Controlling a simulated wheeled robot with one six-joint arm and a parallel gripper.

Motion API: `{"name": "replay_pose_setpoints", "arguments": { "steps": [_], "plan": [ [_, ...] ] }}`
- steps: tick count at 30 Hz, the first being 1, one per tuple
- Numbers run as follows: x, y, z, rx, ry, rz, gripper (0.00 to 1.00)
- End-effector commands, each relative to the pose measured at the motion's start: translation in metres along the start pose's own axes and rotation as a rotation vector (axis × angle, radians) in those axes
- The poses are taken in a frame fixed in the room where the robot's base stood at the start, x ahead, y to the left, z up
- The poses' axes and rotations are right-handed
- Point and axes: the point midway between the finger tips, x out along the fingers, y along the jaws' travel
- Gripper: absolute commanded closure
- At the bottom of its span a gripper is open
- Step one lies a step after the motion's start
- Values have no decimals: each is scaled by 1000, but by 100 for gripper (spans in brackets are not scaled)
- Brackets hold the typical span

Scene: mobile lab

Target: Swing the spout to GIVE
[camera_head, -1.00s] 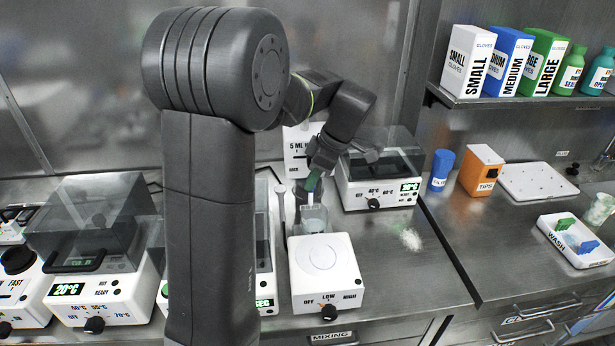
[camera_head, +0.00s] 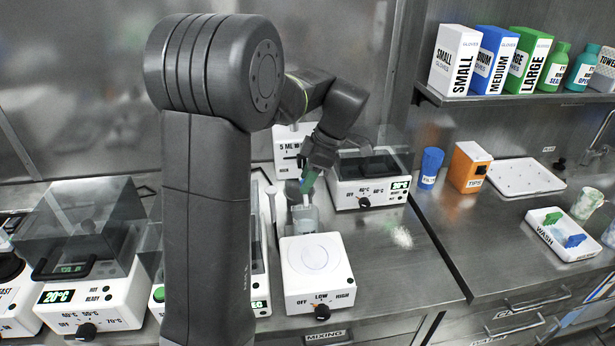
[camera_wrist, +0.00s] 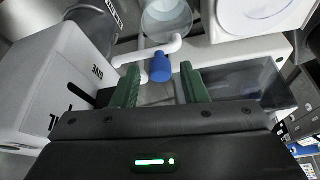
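The dispenser marked 5 ML (camera_head: 290,145) stands behind the mixer, partly hidden by my arm. In the wrist view its white body (camera_wrist: 50,85) is at the left, with a GIVE label and a dark slot. A white spout tube (camera_wrist: 178,44) with a blue tip (camera_wrist: 160,67) shows just beyond my gripper (camera_wrist: 160,80). The green fingers are apart, one on each side of the blue tip, with gaps visible on both sides. My gripper also shows in the head view (camera_head: 306,184), above a clear beaker (camera_head: 305,220). The wrist view also shows a clear vessel (camera_wrist: 165,18) beyond the spout.
The white mixer (camera_head: 316,280), with an OFF/LOW/HIGH knob, stands in front of the beaker. A lidded heater (camera_head: 368,180) is close behind and right of my gripper. Another heater (camera_head: 90,265) is at the left.

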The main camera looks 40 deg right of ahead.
Motion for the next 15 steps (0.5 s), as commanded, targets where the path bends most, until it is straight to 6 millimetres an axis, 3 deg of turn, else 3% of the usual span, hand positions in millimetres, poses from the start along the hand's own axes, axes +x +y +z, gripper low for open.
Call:
{"name": "replay_pose_setpoints", "arguments": {
  "steps": [10,15],
  "plan": [
    [-2,0,0,1,1,1,57],
    [-25,1,0,1,0,5,57]
  ]
}}
